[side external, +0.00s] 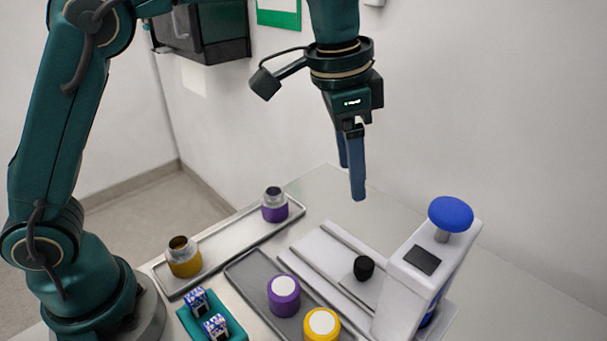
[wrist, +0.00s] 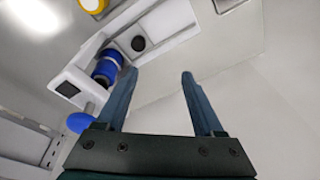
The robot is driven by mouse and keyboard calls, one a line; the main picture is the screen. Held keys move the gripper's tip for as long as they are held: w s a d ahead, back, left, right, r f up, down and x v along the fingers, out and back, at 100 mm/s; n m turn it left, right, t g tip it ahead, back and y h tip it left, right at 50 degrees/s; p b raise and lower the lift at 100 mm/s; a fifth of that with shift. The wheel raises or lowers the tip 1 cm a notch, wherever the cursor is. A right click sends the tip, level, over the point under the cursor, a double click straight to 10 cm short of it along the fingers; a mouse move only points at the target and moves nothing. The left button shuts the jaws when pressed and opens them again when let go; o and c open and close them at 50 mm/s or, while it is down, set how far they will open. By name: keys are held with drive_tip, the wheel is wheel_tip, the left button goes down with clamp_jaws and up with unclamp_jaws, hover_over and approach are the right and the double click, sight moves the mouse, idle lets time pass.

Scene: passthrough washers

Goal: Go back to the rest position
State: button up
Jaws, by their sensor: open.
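My gripper (side external: 351,182) is open and empty, with its fingers pointing down, high above the table. In the wrist view its two fingers (wrist: 159,74) are spread, with nothing between them. Below and to the right stands a white press-like device (side external: 423,275) with a blue round knob (side external: 451,213). A small black knob-like piece (side external: 364,267) sits on the white slotted base beside it; it also shows in the wrist view (wrist: 138,43). A blue cylinder (wrist: 106,68) is on the device.
A grey tray (side external: 249,283) holds a purple jar (side external: 284,294) and a yellow jar (side external: 321,325), both white-topped. A metal tray (side external: 226,241) holds two metal-necked containers, yellow (side external: 184,258) and purple (side external: 274,204). A teal holder (side external: 213,327) carries two blue-white pieces. Space around my gripper is clear.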

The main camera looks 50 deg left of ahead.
drive_tip(key=s+a+r+n+t, duration=0.3)
drive_tip(key=s+a+r+n, duration=0.15)
drive_tip(key=s+a, duration=0.45)
drive_tip(key=s+a+f+n, duration=0.1)
drive_tip(key=s+f+n, duration=0.2)
drive_tip(key=s+f, duration=0.3)
drive_tip(key=shift+s+a+f+t+y, duration=0.3)
drive_tip(key=shift+s+a+f, duration=0.05)
drive_tip(key=shift+s, duration=0.5)
